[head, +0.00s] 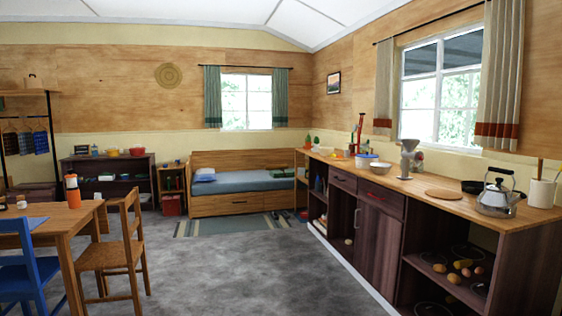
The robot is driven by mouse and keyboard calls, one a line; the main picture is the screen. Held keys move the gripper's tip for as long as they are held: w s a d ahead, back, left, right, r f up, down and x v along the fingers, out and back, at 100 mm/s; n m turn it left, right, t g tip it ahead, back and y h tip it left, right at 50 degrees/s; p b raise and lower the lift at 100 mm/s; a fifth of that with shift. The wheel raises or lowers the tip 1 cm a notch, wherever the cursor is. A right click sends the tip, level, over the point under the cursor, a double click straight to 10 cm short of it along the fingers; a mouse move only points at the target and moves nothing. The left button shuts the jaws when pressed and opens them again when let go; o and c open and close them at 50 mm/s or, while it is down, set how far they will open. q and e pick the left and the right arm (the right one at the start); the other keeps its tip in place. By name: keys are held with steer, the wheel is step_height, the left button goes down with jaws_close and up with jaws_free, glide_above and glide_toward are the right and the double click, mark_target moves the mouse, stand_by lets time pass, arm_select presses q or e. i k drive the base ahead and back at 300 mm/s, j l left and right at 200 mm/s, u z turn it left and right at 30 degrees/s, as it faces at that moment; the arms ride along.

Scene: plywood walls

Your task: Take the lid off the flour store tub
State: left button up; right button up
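I cannot pick out a flour store tub for certain. A white container with a blue top (366,161) stands on the long wooden counter (440,190) at the right, and it is too small to tell whether the blue part is a lid. A pale bowl (380,168) stands just in front of it. Neither of my grippers is in view.
A grey grinder (409,158), round board (443,194), kettle (498,196) and white crock (541,192) stand along the counter. A table (75,222), wooden chair (115,252) and blue chair (25,262) are at left. The grey floor between is clear.

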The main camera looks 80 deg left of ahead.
mark_target(361, 163)
steer(key=u, duration=2.4)
steer(key=i+u, duration=0.25)
steer(key=i, duration=1.6)
steer(key=i+u, duration=0.2)
steer(key=i, duration=0.8)
steer(key=i+l+u, duration=0.25)
steer(key=i, duration=0.75)
steer(key=i+z, duration=0.35)
steer(key=i, duration=0.25)
steer(key=i+z, duration=0.35)
steer(key=i, duration=0.25)
steer(key=i+j+z, duration=0.35)
steer(key=i, duration=0.2)
steer(key=i+l, duration=0.05)
steer(key=l, duration=0.05)
